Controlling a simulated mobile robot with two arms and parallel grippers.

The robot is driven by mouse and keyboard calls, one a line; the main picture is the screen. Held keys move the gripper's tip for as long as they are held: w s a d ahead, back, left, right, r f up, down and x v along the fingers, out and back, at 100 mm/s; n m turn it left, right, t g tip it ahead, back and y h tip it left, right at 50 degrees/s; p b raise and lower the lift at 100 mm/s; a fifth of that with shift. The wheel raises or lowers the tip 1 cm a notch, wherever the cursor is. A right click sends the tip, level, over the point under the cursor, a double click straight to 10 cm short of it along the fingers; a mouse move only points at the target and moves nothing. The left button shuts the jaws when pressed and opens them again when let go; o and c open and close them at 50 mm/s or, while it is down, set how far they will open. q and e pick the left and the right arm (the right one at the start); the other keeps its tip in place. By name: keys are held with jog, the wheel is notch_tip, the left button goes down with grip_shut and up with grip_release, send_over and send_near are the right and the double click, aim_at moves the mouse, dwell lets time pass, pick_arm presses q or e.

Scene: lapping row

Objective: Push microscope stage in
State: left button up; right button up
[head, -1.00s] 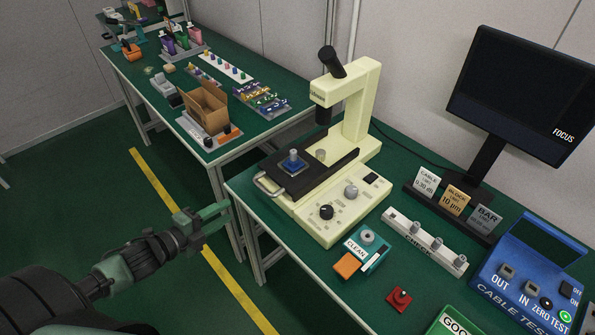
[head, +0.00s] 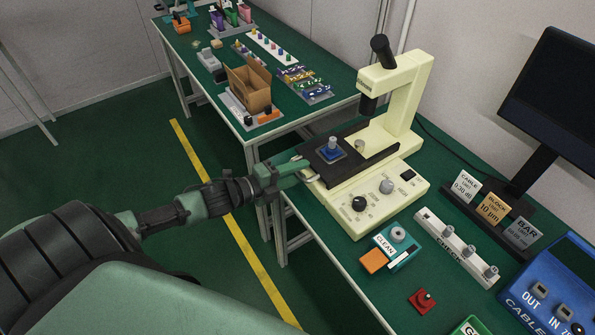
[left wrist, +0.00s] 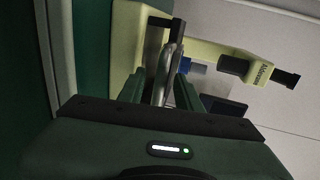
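The cream microscope (head: 408,100) stands on the green bench. Its black stage (head: 318,160) sits drawn out toward the left, bearing a blue block (head: 332,152) with a grey pin, clear of the lens. A metal loop handle (head: 308,177) is on the stage's left end. My left gripper (head: 298,172) is at this handle. In the left wrist view the handle (left wrist: 166,75) stands between the two fingers of my left gripper (left wrist: 160,90), which look apart; contact is unclear. My right gripper is not in view.
A teal CLEAN box (head: 398,252), a red button box (head: 422,301), a white CHECK strip (head: 456,246) and a blue cable tester (head: 550,290) lie in front and right. A monitor (head: 550,95) stands right. A second bench with a cardboard box (head: 248,88) is behind.

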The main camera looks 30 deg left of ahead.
pick_arm(q)
jog(key=shift+w, duration=0.1)
grip_shut()
jog(key=shift+f, duration=0.1)
dwell(1.3)
